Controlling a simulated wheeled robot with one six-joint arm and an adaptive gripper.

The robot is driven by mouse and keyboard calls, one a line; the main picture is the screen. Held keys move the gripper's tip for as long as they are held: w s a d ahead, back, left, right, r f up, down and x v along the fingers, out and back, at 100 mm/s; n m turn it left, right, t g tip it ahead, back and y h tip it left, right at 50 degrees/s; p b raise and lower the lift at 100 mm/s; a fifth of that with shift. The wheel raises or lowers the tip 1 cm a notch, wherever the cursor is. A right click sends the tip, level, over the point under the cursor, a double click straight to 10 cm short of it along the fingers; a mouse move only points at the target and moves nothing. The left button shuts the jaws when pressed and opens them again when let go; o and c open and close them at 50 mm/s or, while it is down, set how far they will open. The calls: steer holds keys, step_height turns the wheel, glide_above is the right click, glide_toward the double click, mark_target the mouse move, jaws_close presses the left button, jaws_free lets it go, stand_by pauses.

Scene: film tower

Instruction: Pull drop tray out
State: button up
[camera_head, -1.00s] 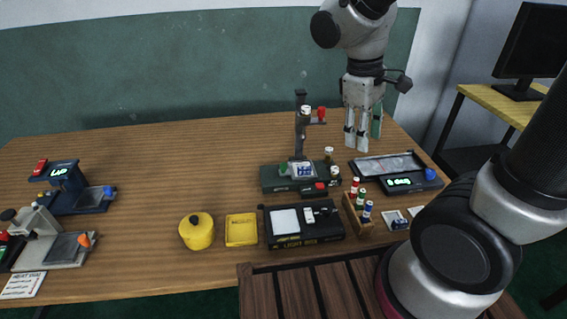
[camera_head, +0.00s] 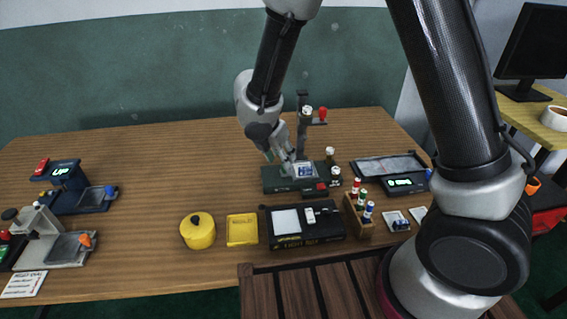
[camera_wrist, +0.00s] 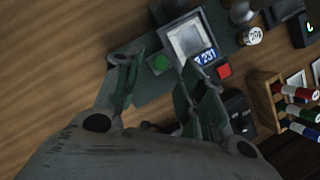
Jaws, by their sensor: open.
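A dark green device (camera_head: 272,184) with an upright post (camera_head: 303,112) stands toward the back of the wooden table. A pale square tray-like part with a grey frame (camera_wrist: 190,40) sits on its base, beside a blue digit display (camera_wrist: 206,57), a green button (camera_wrist: 159,64) and a red button (camera_wrist: 224,71). I cannot tell for certain which part is the drop tray. My gripper (camera_head: 283,158) is open and empty, just above the left part of this device. In the wrist view its two fingers (camera_wrist: 160,72) straddle the green button area, apart from the framed part.
A black light box (camera_head: 325,231) and a wooden vial rack (camera_head: 358,217) stand in front. A tray with a lit display (camera_head: 390,165) lies at the right. A yellow pot (camera_head: 197,232) and yellow box (camera_head: 242,230) stand left of the light box. The table's middle left is clear.

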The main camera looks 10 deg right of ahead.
steer(key=x, duration=0.4)
steer(key=shift+f, duration=0.1)
jaws_close()
